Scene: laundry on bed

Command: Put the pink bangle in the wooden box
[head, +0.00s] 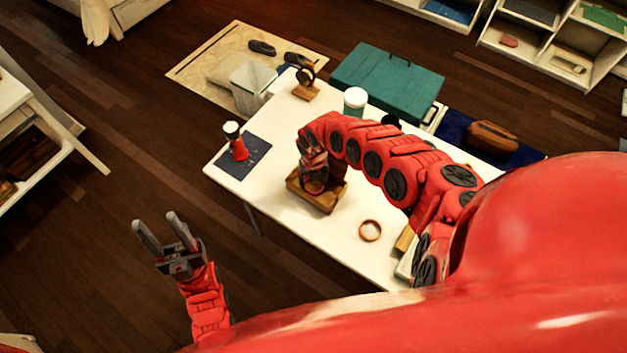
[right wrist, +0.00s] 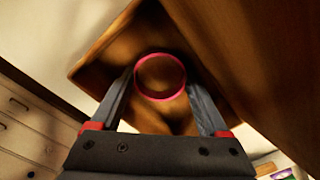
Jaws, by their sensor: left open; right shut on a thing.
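The wooden box (head: 312,201) stands on the white table, below my right gripper (head: 313,186). In the right wrist view the wooden box (right wrist: 98,66) fills the area behind the fingers. My right gripper (right wrist: 160,90) is shut on the pink bangle (right wrist: 160,98), which shows as a thin pink ring between its fingers. The bangle is over the box opening; I cannot tell how far down it is or whether it touches the box. My left gripper (head: 156,222) is open and empty, off the table over the floor.
A reddish ring (head: 370,231) lies on the white table (head: 280,225) right of the box. A red-and-white item (head: 236,142) stands on a dark mat (head: 252,163). A teal case (head: 388,80), white-lidded jar (head: 355,100) and headphone stand (head: 306,92) are further back.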

